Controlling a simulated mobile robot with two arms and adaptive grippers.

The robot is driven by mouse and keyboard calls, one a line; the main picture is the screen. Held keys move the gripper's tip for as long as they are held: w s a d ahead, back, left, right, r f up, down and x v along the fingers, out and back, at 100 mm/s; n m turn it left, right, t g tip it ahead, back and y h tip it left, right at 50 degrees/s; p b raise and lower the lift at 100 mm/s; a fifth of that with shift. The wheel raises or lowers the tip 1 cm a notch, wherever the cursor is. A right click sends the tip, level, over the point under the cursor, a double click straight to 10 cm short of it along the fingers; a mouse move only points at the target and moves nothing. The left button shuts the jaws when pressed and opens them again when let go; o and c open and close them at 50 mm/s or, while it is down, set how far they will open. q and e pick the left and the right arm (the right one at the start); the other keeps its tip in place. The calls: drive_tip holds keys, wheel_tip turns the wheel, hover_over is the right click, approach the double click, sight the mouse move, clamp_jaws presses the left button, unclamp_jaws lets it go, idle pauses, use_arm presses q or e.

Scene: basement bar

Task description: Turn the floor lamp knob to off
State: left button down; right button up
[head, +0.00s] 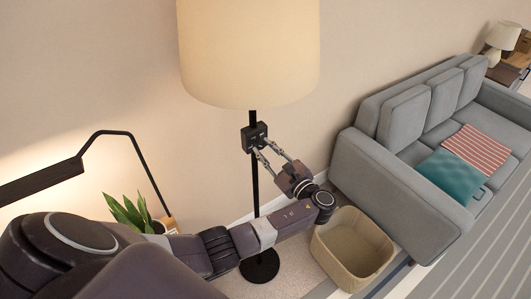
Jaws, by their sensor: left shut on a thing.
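The floor lamp has a cream shade (248,50), a thin black pole and a round black base (260,267). A small black switch box (249,133) sits on the pole just below the shade. My left gripper (261,146) reaches up from the lower right, its fingertips at the front of this box. It is shut on the lamp knob, which is mostly hidden between the fingertips. The shade looks pale and warm, but I cannot tell for sure whether the lamp is lit. My right gripper is not in view.
A woven basket (353,248) stands on the floor right of the lamp base. A grey sofa (395,190) with cushions is farther right. A potted plant (131,212) and a black arched lamp (75,168) are at the left. The wall is close behind.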

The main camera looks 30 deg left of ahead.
use_arm(q)
drive_tip(key=n+b, duration=0.1)
drive_tip(key=n, duration=0.1)
drive_tip(key=n+b, duration=0.2)
drive_tip(key=shift+f+n, duration=0.2)
drive_tip(key=shift+n, duration=0.1)
drive_tip(key=shift+r+n+b, duration=0.1)
drive_tip(key=shift+n+b, duration=1.5)
drive_tip(key=shift+s, duration=0.1)
drive_tip(key=c, duration=1.6)
unclamp_jaws()
drive_tip(key=shift+d, duration=0.15)
drive_tip(key=v, duration=1.1)
drive_tip(key=shift+s+d, duration=0.2)
drive_tip(key=shift+d, duration=0.15)
